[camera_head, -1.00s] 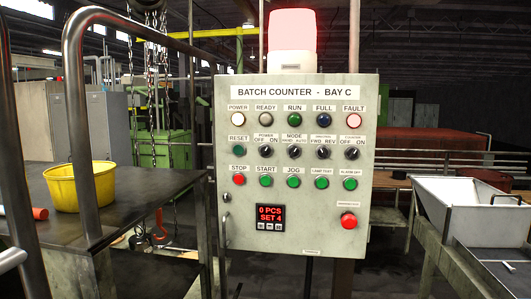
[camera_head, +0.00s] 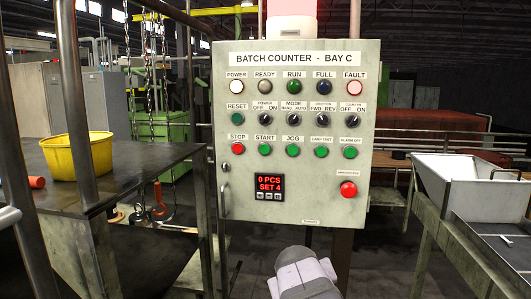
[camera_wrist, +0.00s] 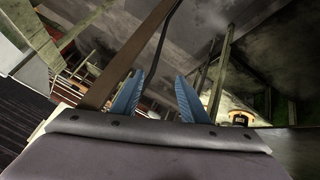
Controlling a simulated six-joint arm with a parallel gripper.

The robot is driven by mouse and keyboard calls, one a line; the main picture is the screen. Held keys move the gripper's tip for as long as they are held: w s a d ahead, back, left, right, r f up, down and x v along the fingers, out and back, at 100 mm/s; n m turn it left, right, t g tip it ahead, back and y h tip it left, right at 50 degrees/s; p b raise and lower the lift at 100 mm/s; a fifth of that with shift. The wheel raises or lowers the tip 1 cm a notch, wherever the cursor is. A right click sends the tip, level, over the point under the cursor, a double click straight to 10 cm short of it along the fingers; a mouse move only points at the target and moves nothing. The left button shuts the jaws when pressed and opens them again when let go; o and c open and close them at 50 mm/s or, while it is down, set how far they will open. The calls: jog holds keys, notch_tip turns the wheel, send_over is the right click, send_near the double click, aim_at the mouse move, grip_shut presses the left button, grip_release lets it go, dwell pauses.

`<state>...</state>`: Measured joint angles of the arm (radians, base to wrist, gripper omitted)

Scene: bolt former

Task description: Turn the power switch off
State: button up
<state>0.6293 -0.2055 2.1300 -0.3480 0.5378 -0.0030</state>
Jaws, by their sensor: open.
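The power switch (camera_head: 264,118) is a small black rotary knob under the label POWER OFF ON, in the middle row of the control panel (camera_head: 333,215). The direction of its pointer is too small to tell. The POWER lamp (camera_head: 236,87) above it glows pale white. My gripper (camera_wrist: 158,90) shows two blue fingers in the wrist view, apart and with nothing between them. In the head view only a grey part of my arm shows at the bottom, below the panel. My gripper is not touching the switch.
The display (camera_head: 269,187) reads 0 PCS, SET 4. The FAULT lamp (camera_head: 355,87) and the beacon (camera_head: 292,20) on top glow pink-red. A bench with a yellow bucket (camera_head: 70,157) stands left, and a metal hopper (camera_head: 460,185) right. The panel's front is clear.

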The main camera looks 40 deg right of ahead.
aim_at(264, 119)
jog(key=w+d+r+n+t+h, duration=0.2)
jog(key=r, duration=0.6)
jog(key=w+d+r+n+t+h, duration=0.1)
jog(key=w+r+t, duration=0.15)
jog(key=r, duration=0.65)
jog(key=w+d+r+n+t+h, duration=0.2)
jog(key=w+r, duration=0.1)
jog(key=r, duration=0.5)
jog(key=w+a+r+n+t+y, duration=0.35)
jog(key=a+r+n+t, duration=0.35)
jog(key=r, duration=0.4)
jog(key=shift+h, duration=0.35)
jog(key=shift+p+x, duration=0.6)
jog(key=shift+x, duration=3.25)
jog(key=shift+f, duration=0.15)
grip_shut()
